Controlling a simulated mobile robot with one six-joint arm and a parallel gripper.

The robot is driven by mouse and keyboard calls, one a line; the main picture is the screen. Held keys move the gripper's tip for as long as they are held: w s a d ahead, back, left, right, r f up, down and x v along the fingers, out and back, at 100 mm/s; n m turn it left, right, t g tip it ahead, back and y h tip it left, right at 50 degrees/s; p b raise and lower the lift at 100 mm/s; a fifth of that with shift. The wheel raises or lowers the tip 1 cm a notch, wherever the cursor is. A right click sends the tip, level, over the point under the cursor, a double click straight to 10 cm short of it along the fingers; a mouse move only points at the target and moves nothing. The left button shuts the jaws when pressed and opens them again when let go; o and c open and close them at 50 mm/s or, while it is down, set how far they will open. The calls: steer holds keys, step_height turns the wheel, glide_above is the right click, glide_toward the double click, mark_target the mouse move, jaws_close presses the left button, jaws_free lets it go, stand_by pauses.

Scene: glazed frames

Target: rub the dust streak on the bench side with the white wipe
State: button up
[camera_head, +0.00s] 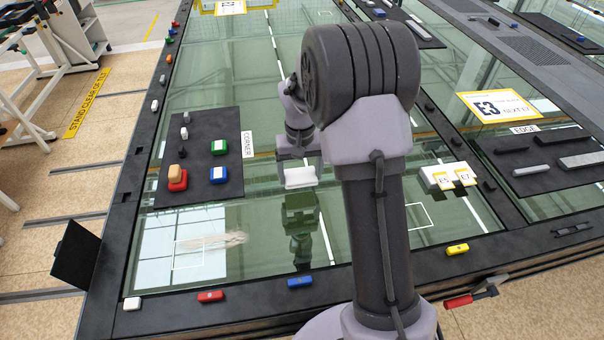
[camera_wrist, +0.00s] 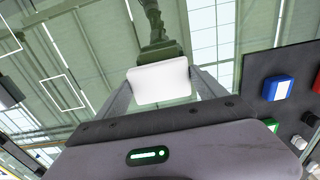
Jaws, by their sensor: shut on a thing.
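The dust streak (camera_head: 212,241) is a pale beige smear on the glass at the near left, partly over a thin white outlined rectangle. The wipe is to the right of and beyond the streak, apart from it.
A black mat (camera_head: 199,157) marked CORNER holds several small blocks beyond the streak. A white block with E5 and E7 tags (camera_head: 448,176) stands right of my arm. Coloured blocks, including a blue one (camera_head: 300,282), line the near frame edge. Glass around the streak is clear.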

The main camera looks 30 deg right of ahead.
steer(key=shift+r+p, duration=1.1)
steer(key=shift+r, duration=0.65)
